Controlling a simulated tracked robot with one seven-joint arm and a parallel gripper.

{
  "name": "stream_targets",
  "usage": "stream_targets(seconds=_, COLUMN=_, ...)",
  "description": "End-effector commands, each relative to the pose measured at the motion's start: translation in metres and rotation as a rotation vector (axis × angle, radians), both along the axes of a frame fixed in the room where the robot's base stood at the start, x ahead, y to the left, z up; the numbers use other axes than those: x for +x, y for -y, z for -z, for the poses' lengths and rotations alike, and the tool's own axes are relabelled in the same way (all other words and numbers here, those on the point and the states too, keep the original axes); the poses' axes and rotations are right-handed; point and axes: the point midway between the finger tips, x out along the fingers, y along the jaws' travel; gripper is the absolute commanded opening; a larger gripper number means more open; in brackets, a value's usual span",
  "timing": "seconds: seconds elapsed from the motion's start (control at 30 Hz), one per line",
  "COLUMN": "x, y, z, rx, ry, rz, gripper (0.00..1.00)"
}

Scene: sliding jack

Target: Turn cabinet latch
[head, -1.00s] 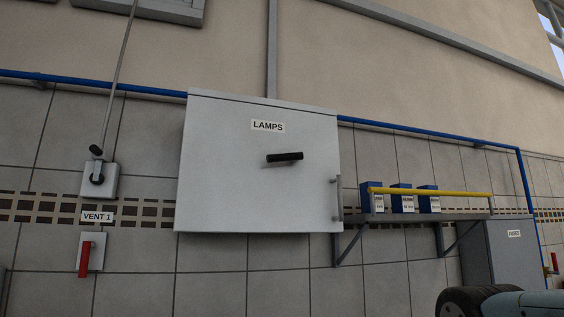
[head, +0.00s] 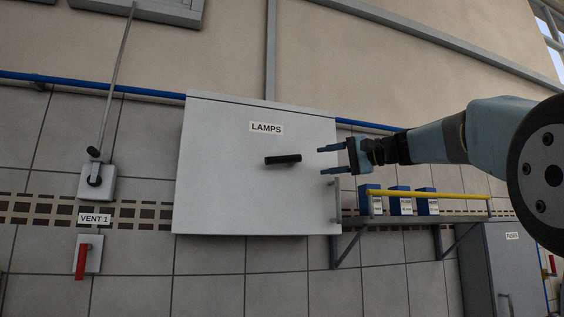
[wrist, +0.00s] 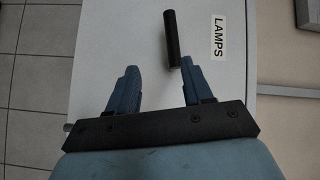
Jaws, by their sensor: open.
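The cabinet (head: 225,185) is a light grey box on the wall with a LAMPS label (head: 266,128). Its latch (head: 283,160) is a black bar, lying nearly level in the middle of the door. A vertical door handle (head: 337,200) is at the door's right edge. My gripper (head: 324,160) is open and empty, its blue fingers pointing left toward the latch, with a gap between them. In the wrist view the latch (wrist: 172,38) lies ahead of the fingers (wrist: 155,80), closer to the right one; whether they touch cannot be told.
A shelf (head: 400,219) right of the cabinet carries blue boxes (head: 400,201) behind a yellow rail (head: 450,195). A grey FUSES cabinet (head: 500,265) stands further right. Left are a VENT 1 switch (head: 81,257) with a red lever and a crank box (head: 97,183). A blue pipe (head: 90,86) runs along the wall.

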Motion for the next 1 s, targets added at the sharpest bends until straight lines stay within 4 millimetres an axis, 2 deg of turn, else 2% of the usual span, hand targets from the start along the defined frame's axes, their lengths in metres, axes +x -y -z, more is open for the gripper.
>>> stream_targets(seconds=0.1, x=0.005, y=-0.002, z=-0.014, rx=0.031, ry=0.019, rz=-0.017, gripper=0.5)
stream_targets(seconds=0.27, x=0.011, y=-0.012, z=-0.016, rx=0.037, ry=0.023, rz=-0.02, gripper=0.5)
stream_targets(seconds=0.8, x=0.056, y=-0.092, z=-0.017, rx=0.036, ry=0.022, rz=-0.02, gripper=0.5)
stream_targets(seconds=1.0, x=0.068, y=-0.112, z=-0.018, rx=0.036, ry=0.022, rz=-0.018, gripper=0.5)
